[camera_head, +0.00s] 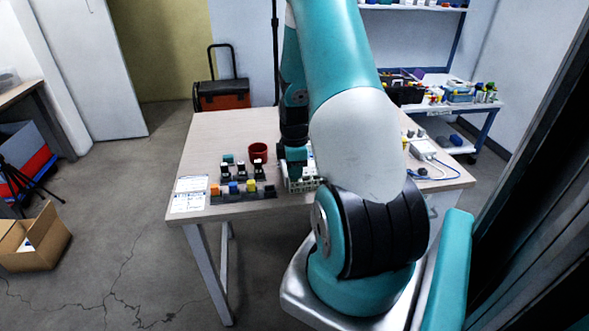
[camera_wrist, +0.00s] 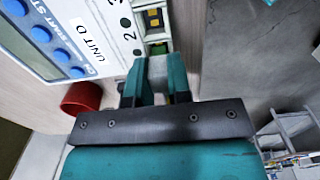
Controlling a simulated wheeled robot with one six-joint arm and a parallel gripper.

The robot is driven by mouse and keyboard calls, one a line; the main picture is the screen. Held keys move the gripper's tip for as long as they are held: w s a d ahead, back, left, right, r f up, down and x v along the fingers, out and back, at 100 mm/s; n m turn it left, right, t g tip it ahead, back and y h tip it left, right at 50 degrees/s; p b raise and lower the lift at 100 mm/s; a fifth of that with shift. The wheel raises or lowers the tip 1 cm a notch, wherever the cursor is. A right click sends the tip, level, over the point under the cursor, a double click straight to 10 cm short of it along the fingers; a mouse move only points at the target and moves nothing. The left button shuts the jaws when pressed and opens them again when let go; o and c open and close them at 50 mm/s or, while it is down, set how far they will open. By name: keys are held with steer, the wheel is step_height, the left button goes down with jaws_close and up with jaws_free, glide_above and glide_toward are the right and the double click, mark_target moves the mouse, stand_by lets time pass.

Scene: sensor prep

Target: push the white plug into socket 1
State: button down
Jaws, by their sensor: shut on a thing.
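My gripper (camera_wrist: 160,72) is shut on the white plug (camera_wrist: 157,68), a pale piece mostly hidden between its two teal fingers. The fingertips are over the near end of a row of sockets along the edge of a white unit (camera_wrist: 107,28) marked "UNIT D". The socket beside the label 2 (camera_wrist: 153,19) shows a yellow inside. Socket 1 is not clearly readable; the fingers and plug cover that end, and I cannot tell how deep the plug sits. In the head view my gripper (camera_head: 296,155) is low over the table, partly behind my arm, above a pale unit (camera_head: 303,183).
A rack (camera_head: 243,193) with orange, blue and yellow pieces lies at the table's front left. Small black-and-white devices (camera_head: 227,169) and a red cup (camera_head: 258,151) stand behind it. A white box with a blue cable (camera_head: 424,150) is at the right. The table (camera_head: 205,135) is bare at the back left.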

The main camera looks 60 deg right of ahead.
steer(key=shift+f, duration=0.55)
stand_by(1.4)
steer(key=c, duration=0.8)
jaws_free()
steer(key=shift+r+p, duration=2.85)
steer(key=shift+r, duration=0.75)
